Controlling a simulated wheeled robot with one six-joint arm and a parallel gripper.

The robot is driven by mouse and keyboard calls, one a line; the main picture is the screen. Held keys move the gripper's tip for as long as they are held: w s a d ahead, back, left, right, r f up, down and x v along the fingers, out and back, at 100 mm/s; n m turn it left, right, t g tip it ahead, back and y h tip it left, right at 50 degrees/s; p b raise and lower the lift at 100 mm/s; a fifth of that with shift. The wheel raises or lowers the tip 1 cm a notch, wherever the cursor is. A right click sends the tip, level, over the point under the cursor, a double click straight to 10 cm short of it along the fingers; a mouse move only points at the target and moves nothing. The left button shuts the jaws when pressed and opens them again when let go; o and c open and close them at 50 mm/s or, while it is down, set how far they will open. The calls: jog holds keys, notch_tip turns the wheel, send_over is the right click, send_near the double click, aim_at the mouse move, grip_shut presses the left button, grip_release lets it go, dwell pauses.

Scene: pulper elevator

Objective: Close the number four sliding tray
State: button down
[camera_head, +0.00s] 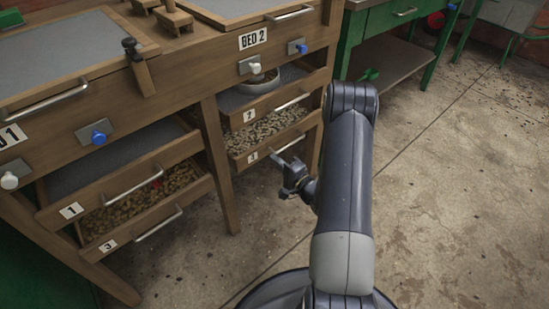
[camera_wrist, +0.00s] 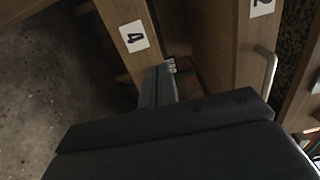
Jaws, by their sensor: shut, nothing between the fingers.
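The number four tray (camera_head: 270,152) is the lower tray under the BED 2 sign, a wooden front with a metal bar handle. It stands pulled out, with pale beans or seeds showing behind its front. Its front with the 4 label also shows, turned sideways, in the wrist view (camera_wrist: 122,30). My gripper (camera_head: 293,172) is shut and empty, just in front of this tray and below its handle. In the wrist view its dark fingers (camera_wrist: 168,70) reach close to the tray front. I cannot tell whether they touch it.
The number two tray (camera_head: 275,108) is above, also pulled out, with a bowl (camera_head: 259,82) behind it. Trays one (camera_head: 105,195) and three (camera_head: 150,222) stand open at left. A wooden leg (camera_head: 217,165) is left of tray four. Floor is clear at right.

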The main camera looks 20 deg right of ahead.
jog(key=p+v, duration=0.1)
jog(key=v, duration=0.7)
jog(key=shift+p, duration=0.35)
